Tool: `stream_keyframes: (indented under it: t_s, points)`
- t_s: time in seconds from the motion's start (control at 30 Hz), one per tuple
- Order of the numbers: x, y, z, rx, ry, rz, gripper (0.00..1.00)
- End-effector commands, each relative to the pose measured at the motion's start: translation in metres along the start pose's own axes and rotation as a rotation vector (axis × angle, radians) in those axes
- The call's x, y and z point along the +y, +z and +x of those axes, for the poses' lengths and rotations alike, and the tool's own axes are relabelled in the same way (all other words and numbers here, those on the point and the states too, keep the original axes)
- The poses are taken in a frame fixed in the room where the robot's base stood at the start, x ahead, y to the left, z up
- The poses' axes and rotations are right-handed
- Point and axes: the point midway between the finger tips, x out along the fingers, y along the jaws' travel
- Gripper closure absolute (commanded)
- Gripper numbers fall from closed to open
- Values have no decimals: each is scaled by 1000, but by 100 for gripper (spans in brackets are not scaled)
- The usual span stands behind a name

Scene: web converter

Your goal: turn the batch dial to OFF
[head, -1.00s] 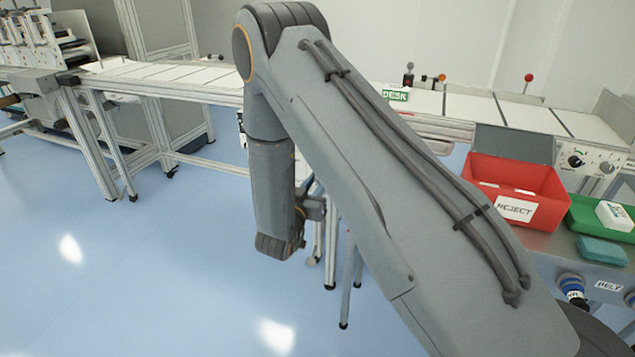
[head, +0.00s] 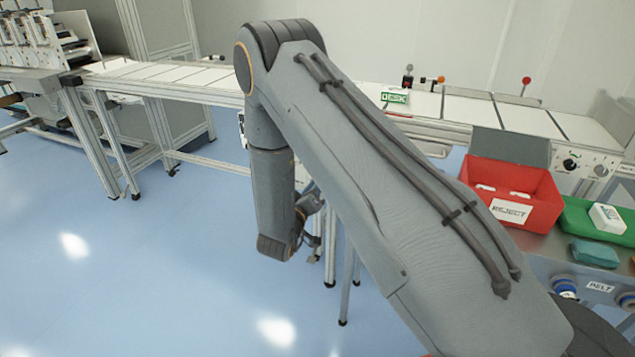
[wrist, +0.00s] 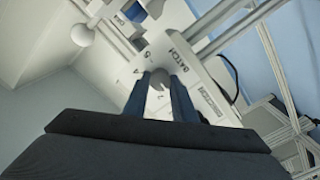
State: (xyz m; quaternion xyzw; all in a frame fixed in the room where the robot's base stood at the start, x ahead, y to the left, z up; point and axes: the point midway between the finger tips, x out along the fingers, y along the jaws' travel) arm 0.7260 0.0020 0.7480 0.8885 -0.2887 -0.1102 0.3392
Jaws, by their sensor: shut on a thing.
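In the wrist view, the batch dial (wrist: 158,77) is a grey knob on a pale panel (wrist: 196,75) marked BATCH, with small marks around it. My gripper (wrist: 160,76) has its two dark blue fingers on either side of the knob, shut on it. The dial's pointer and an OFF mark cannot be made out. In the head view, my arm covers much of the middle, and neither the gripper's fingertips nor the batch dial can be made out.
A conveyor (head: 175,74) runs along the back. A red REJECT bin (head: 530,190), a green tray (head: 577,217) and a teal block (head: 594,253) sit at the right. A white ball (wrist: 82,35) is near the panel. Blue floor is open at left.

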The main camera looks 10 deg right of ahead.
Motion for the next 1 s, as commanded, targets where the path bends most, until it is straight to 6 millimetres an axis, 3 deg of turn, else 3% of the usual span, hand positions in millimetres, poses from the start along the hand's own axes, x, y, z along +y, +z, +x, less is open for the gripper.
stream_keyframes:
  t_s: [0.4, 1.0]
  points:
    - [0, 0, 0, 0, -1, -211, 98]
    - [-1, 0, 0, 0, 0, -247, 98]
